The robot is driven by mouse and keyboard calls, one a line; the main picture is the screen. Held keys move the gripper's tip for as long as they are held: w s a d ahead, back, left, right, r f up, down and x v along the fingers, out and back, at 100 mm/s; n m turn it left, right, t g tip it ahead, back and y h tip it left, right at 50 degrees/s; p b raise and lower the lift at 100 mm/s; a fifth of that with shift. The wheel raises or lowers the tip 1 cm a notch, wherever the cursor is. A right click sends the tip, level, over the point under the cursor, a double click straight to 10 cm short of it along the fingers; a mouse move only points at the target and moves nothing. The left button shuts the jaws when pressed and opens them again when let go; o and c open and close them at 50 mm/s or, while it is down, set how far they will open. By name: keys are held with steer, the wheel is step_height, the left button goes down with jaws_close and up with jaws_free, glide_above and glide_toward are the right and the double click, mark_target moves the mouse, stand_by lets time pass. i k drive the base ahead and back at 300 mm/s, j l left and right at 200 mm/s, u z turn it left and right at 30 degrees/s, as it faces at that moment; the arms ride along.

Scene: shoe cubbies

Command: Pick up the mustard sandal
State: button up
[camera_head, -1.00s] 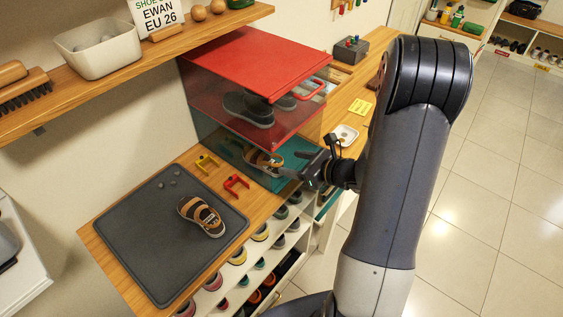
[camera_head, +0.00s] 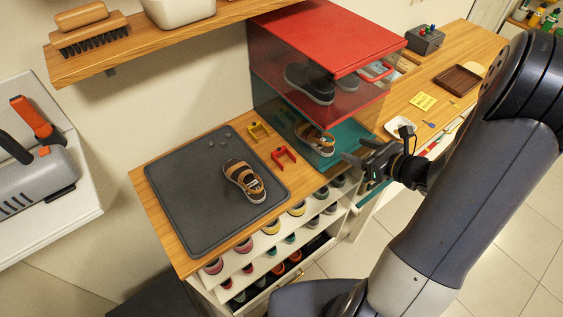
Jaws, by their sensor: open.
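A tan-and-brown sandal (camera_head: 316,138) with a pale sole edge sits on the teal floor of the lower cubby, near its open front. A second brown-and-mustard sandal (camera_head: 244,181) with dark straps lies on the grey mat (camera_head: 190,215). I cannot tell for certain which one is the mustard sandal. My gripper (camera_head: 352,154) is open and empty, just outside the cubby opening at the right of the cubby sandal. Its fingers point left toward that sandal and look apart from it.
The red-topped cubby (camera_head: 330,40) has clear side panels and holds dark shoes (camera_head: 309,84) on its upper level. A yellow bracket (camera_head: 258,131) and a red bracket (camera_head: 284,156) lie beside the mat. A white dish (camera_head: 400,126) sits right of the cubby. Shoe shelves stand below.

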mark_target(238, 171)
steer(key=k+j+z, duration=0.25)
steer(key=j, duration=0.2)
steer(key=k+j+z, duration=0.3)
steer(key=k+j, duration=0.1)
